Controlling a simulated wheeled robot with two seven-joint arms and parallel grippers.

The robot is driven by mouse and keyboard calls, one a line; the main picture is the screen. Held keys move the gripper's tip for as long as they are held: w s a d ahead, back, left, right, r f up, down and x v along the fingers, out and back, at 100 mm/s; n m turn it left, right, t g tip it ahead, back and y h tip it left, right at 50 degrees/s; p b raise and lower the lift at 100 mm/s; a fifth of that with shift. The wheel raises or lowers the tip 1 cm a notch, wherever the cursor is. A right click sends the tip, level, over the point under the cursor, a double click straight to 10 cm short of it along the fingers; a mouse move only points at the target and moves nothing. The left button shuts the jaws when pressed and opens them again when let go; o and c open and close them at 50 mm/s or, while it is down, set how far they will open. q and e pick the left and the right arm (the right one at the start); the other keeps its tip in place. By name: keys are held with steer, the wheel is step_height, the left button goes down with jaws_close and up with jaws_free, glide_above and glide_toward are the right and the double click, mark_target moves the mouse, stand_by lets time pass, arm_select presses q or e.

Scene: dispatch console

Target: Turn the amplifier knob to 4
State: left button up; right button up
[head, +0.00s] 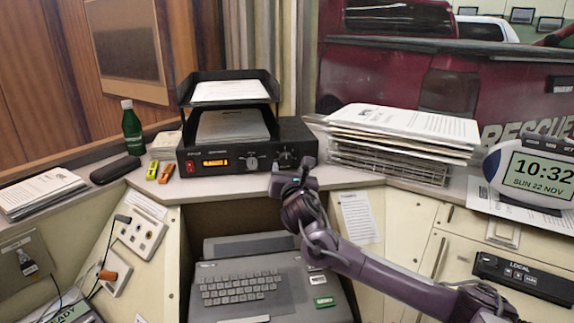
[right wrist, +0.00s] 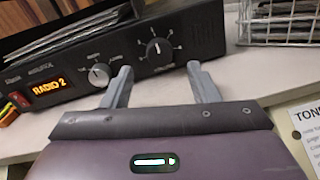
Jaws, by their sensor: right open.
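The amplifier (head: 215,165) is a black box on the console shelf with a lit orange display reading RADIO 2, clear in the right wrist view (right wrist: 49,86). Its black knob (right wrist: 159,52) has tick marks around it and a light pointer line that looks roughly upward; the scale numbers are too small to read. A silver knob (right wrist: 99,75) sits to its left. My right gripper (right wrist: 159,68) is open in front of the black knob, which shows between the two fingertips, with no clear contact. In the head view my right gripper (head: 295,168) partly covers the amplifier's right front. My left gripper is out of view.
A paper tray (head: 228,75) stands on the amplifier. A wire rack with papers (head: 390,172) stands to the right. A green bottle (head: 131,128) and two small markers are at left. A keyboard unit (head: 245,285) lies below the shelf.

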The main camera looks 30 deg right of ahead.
mark_target(286, 161)
steer(key=shift+x, duration=2.3)
steer(key=c, duration=1)
